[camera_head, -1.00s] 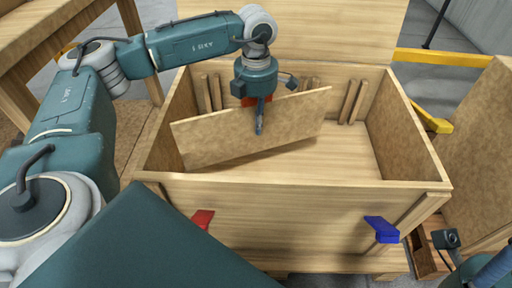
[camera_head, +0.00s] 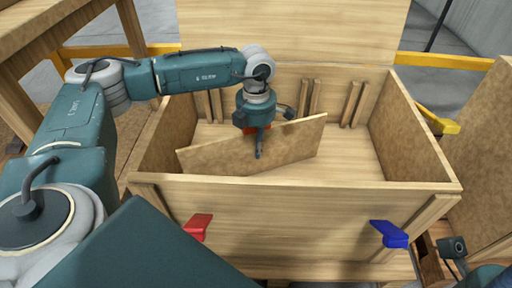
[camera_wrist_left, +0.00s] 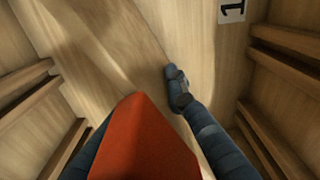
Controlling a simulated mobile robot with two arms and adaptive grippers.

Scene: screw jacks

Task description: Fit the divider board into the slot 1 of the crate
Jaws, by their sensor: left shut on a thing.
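The divider board (camera_head: 215,158) is a flat brown panel inside the open wooden crate (camera_head: 300,215). It stands at a slant to the crate walls, with its right end farther back, and its lower left part is hidden by the front wall. My left gripper (camera_head: 259,150) is shut on the board's upper edge near its middle. In the left wrist view, a dark finger (camera_wrist_left: 180,88) and a red part of the gripper show. A label "1" (camera_wrist_left: 231,10) is on pale wood there, with slot rails on the left (camera_wrist_left: 30,85) and right (camera_wrist_left: 285,50).
Pairs of upright rails (camera_head: 352,103) line the crate's back wall. A red latch (camera_head: 197,226) and a blue latch (camera_head: 389,234) are on its front. The crate's right side is empty. A wooden table (camera_head: 60,35) stands at left, a brown panel (camera_head: 480,140) at right.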

